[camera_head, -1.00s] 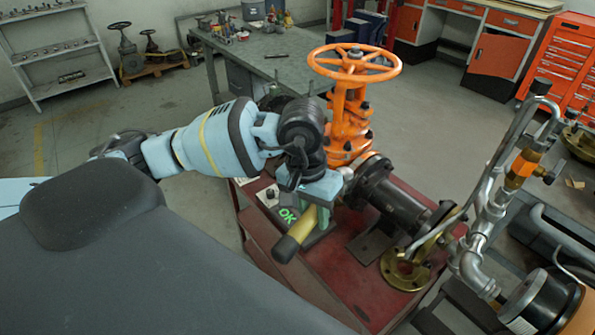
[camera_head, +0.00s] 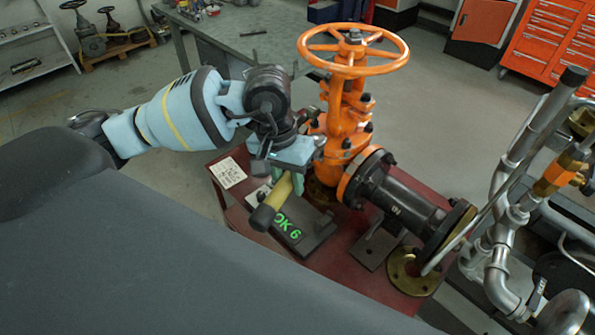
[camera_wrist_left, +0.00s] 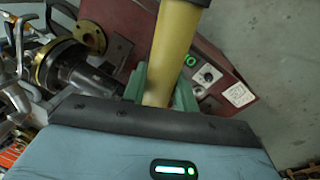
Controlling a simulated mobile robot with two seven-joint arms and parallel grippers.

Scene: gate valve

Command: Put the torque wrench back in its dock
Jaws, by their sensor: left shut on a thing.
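The torque wrench shows as a yellow handle with a black end cap (camera_head: 262,217) in the head view; the yellow handle (camera_wrist_left: 174,45) also crosses the upper middle of the left wrist view. My left gripper (camera_head: 296,180) is shut on this handle with its green fingers, one on each side in the wrist view (camera_wrist_left: 162,90). The wrench is tilted, its capped end toward me. The rest of the wrench is hidden behind the gripper. My right gripper is not in view.
The red bench (camera_head: 335,260) carries the block, a white label (camera_head: 228,173) and a dark flanged pipe (camera_head: 408,205). The orange gate valve (camera_head: 345,130) stands close behind and right of my gripper. Metal pipework (camera_head: 510,200) rises at the right.

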